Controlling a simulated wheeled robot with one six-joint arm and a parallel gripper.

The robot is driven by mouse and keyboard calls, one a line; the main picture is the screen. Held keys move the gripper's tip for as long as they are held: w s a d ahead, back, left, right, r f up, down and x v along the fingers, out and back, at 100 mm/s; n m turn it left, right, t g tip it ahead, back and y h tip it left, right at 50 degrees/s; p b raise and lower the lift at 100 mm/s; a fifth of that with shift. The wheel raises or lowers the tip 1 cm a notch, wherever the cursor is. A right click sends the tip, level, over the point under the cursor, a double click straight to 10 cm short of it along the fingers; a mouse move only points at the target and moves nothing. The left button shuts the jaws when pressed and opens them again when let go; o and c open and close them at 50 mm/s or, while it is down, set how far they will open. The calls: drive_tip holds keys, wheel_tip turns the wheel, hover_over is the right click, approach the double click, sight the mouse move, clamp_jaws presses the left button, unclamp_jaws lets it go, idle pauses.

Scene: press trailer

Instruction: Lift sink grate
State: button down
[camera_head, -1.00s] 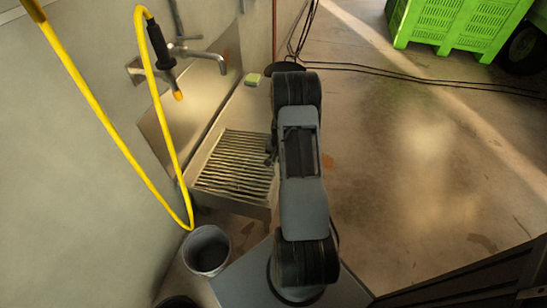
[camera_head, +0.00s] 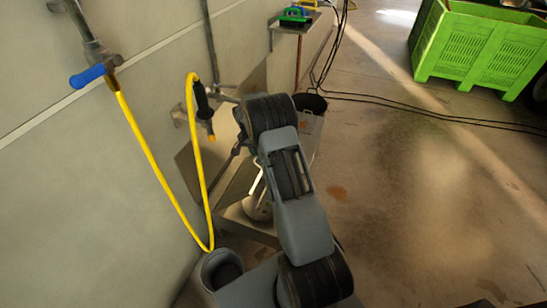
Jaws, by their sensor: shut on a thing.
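The metal sink (camera_head: 243,227) stands against the wall left of my arm. The slatted grate no longer lies flat across its top, and the sink's inside shows beside my arm. A dark, narrow part of my gripper (camera_head: 238,148) shows at the left of my arm, above the sink. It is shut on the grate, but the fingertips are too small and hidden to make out. The grate's slats cannot be made out; it seems raised and seen nearly edge-on. A pale rounded shape (camera_head: 257,207) shows inside the sink, partly behind my arm.
A yellow hose (camera_head: 145,150) with a black spray handle (camera_head: 203,103) hangs at the wall close to the sink. A grey bucket (camera_head: 220,270) stands in front of it. A green crate (camera_head: 480,50) is far right. Open floor lies right of my arm.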

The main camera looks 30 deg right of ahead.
drive_tip(key=shift+w+a+r, duration=0.3)
drive_tip(key=shift+w+a, duration=0.6)
drive_tip(key=shift+w, duration=0.1)
drive_tip(key=shift+w+a+r, duration=0.25)
drive_tip(key=shift+w+a, duration=0.65)
drive_tip(key=shift+w, duration=0.05)
drive_tip(key=c, duration=1.4)
unclamp_jaws()
drive_tip(key=shift+w+f, duration=0.1)
drive_tip(key=shift+o, duration=1.2)
drive_tip(key=shift+d+r, duration=0.15)
drive_tip(key=shift+r, duration=0.05)
